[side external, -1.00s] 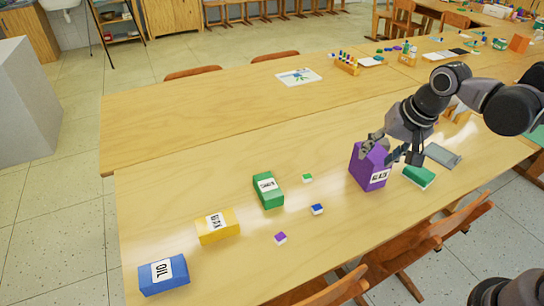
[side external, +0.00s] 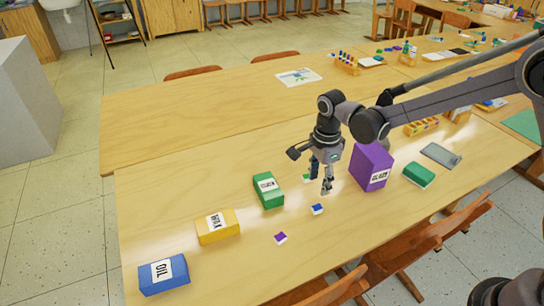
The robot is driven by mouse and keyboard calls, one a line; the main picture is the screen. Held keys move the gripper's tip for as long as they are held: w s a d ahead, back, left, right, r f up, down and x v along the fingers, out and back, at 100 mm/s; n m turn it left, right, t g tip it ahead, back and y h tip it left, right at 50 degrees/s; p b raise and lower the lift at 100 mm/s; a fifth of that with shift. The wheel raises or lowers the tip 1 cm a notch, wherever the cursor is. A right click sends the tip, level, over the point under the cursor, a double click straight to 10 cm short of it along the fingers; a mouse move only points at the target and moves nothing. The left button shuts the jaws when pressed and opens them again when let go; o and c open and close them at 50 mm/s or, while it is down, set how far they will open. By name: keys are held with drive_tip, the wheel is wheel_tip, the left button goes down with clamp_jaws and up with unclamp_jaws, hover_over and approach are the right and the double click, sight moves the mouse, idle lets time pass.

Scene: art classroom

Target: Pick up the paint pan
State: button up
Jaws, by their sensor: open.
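Three small paint pans with white sides lie on the table: a blue one (side external: 317,209), a purple one (side external: 281,238) and a green one (side external: 306,178). The green pan is partly hidden behind my gripper. My gripper (side external: 320,183) points down with its fingers apart and nothing between them. In the picture its tips are just above the blue pan and beside the green one. I cannot tell its exact height above the table.
A blue OIL box (side external: 163,273), a yellow WAX box (side external: 218,226) and a green labelled box (side external: 268,190) stand to the left. A tall purple box (side external: 370,166) stands close on the right, with a green block (side external: 419,174) and a grey slab (side external: 441,155) beyond.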

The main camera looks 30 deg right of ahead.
hover_over(316, 208)
drive_tip(key=f, duration=0.4)
drive_tip(key=shift+w+d+f, duration=0.1)
drive_tip(key=shift+w+f, duration=0.2)
drive_tip(key=shift+w, duration=0.05)
drive_tip(key=shift+s+f, duration=0.15)
drive_tip(key=shift+f, duration=1.15)
drive_tip(key=shift+s+f, duration=0.1)
drive_tip(key=shift+f, duration=1.15)
drive_tip(key=c, duration=1)
